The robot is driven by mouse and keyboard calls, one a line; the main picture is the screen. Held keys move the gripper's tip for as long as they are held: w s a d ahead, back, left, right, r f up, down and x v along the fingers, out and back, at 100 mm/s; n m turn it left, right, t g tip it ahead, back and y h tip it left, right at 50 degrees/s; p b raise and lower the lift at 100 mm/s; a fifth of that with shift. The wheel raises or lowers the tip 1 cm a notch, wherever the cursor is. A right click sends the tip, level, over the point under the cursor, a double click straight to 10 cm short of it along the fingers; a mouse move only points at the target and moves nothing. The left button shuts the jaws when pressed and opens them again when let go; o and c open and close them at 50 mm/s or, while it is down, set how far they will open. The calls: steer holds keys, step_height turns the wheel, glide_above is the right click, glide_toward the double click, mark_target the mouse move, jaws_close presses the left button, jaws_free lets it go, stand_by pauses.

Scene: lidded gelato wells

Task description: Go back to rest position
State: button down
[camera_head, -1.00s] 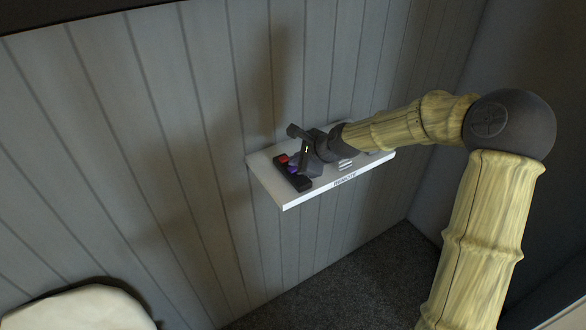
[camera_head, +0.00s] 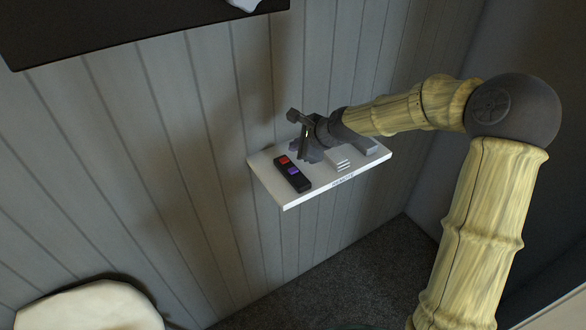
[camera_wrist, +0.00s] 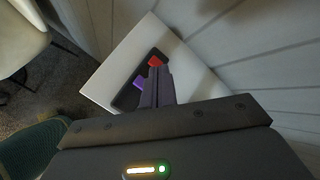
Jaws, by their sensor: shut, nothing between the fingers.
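My gripper (camera_head: 308,152) is shut and empty. In the head view it is above the white wall shelf (camera_head: 284,200), just behind and right of a black remote. The remote (camera_head: 296,179) lies on the shelf's left part and has a red button and a purple button. In the wrist view my gripper's fingers (camera_wrist: 158,88) overlap part of the remote (camera_wrist: 130,97), whose red and purple ends still show. The shelf (camera_wrist: 108,85) lies beneath. I cannot tell the exact gap between fingers and remote.
A small white block with dark stripes (camera_head: 338,161) and a grey piece (camera_head: 371,148) sit on the shelf near my arm. The grey panelled wall (camera_head: 190,130) is close behind. A dark ledge (camera_head: 130,25) is at upper left, and a pale rounded seat (camera_head: 90,308) at lower left.

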steer(key=s+d+f+n, duration=0.1)
steer(key=s+f+n+h, duration=0.1)
steer(key=s+n, duration=0.1)
steer(key=s+d+f+n+g+h, duration=0.1)
steer(key=s, duration=0.1)
steer(key=shift+s+d+f, duration=0.1)
steer(key=shift+d+f, duration=0.05)
steer(key=shift+d, duration=0.15)
steer(key=s+d+f+n+g+h, duration=0.1)
steer(key=s+d+n+h, duration=0.1)
steer(key=s+d+n, duration=0.5)
steer(key=s+d+n+g+h+b, duration=0.1)
steer(key=s+d+n, duration=0.5)
steer(key=s, duration=0.8)
steer(key=shift+s+d+f+n+g+h, duration=0.15)
steer(key=shift+d+f+n+g+h, duration=0.25)
steer(key=shift+d+h, duration=0.3)
steer(key=shift+a, duration=0.1)
